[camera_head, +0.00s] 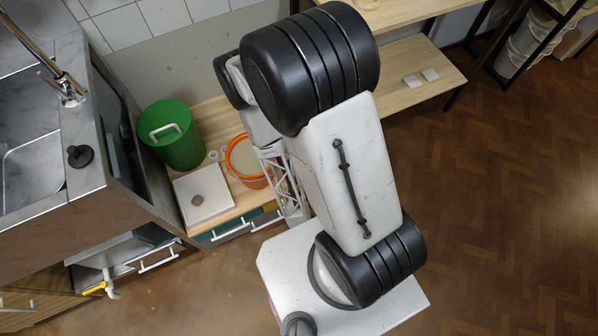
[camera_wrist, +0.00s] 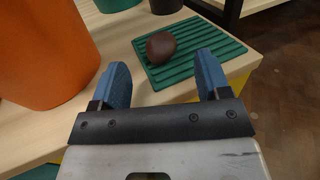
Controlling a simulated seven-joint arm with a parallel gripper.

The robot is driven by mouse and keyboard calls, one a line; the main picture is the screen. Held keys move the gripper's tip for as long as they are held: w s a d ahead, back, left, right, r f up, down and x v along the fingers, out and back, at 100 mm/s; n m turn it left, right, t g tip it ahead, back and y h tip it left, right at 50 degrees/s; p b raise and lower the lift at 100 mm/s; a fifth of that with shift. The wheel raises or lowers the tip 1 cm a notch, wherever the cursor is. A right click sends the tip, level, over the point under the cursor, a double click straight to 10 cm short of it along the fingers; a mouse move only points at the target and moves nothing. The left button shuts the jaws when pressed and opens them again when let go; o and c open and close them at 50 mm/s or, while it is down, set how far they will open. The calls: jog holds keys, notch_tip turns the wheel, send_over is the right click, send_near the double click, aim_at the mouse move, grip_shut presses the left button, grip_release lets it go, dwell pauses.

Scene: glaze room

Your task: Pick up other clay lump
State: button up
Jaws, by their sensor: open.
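In the wrist view a dark red-brown clay lump (camera_wrist: 160,47) lies on a green ribbed mat (camera_wrist: 216,56) on a pale wooden surface. My gripper (camera_wrist: 162,64) is open, with blue fingertips apart. The lump appears between and beyond the tips; nothing is held. In the head view a small brown lump (camera_head: 197,200) sits on a white square board (camera_head: 207,183) on the wooden bench. My arm covers the green mat and the gripper's tips there.
An orange bucket (camera_wrist: 45,50) stands left of my gripper, close to it; it also shows in the head view (camera_head: 243,150). A green bucket (camera_head: 175,135) stands by the sink unit (camera_head: 85,150). The bench edge lies right of the mat.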

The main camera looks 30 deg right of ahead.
jog(key=shift+x, duration=1.8)
jog(key=c, duration=1)
jog(key=shift+r, duration=0.25)
jog(key=shift+r, duration=4.75)
